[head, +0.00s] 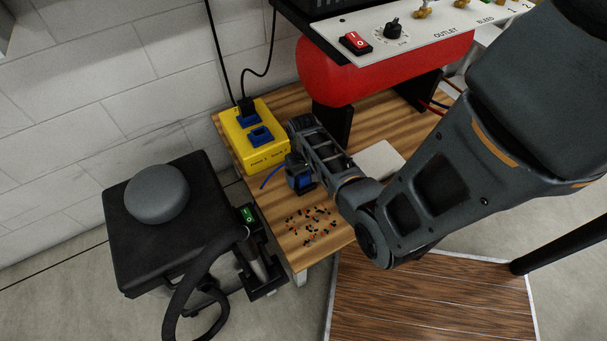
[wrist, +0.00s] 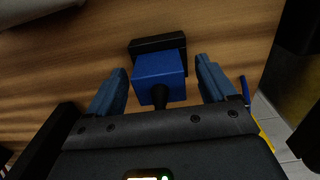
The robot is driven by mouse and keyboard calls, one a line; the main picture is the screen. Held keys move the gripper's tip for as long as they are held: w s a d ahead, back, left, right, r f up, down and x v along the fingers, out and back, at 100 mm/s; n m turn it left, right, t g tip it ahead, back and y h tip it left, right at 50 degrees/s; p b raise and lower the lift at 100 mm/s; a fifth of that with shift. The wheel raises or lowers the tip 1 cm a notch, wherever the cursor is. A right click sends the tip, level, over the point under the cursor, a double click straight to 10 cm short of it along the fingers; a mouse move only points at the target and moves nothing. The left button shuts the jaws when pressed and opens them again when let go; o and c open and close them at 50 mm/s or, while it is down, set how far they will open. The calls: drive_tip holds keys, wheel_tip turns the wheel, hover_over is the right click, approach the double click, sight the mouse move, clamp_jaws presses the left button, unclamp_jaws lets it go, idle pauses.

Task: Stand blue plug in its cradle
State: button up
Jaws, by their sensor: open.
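The blue plug (wrist: 158,78) is a blue cube with a dark stub toward the camera, in the middle of the wrist view. It lies between the two spread fingers of my gripper (wrist: 163,76), with a gap on each side. A black block (wrist: 148,45), perhaps the cradle, is right behind the plug; I cannot tell how the plug sits in it. In the head view my gripper (head: 297,172) is low over the wooden bench, and the blue plug (head: 304,181) partly shows beside it. My arm hides part of this area.
A yellow box (head: 240,148) with blue sockets and a black plug stands left of my gripper. A red tank (head: 375,68) under a control panel (head: 410,35) stands behind. Small loose bits (head: 310,226) lie in front. A black cart (head: 165,235) stands at left.

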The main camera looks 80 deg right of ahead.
drive_tip(key=shift+r, duration=0.1)
wheel_tip(320, 180, up, 8)
drive_tip(key=shift+f+p, duration=0.2)
drive_tip(key=shift+p, duration=0.7)
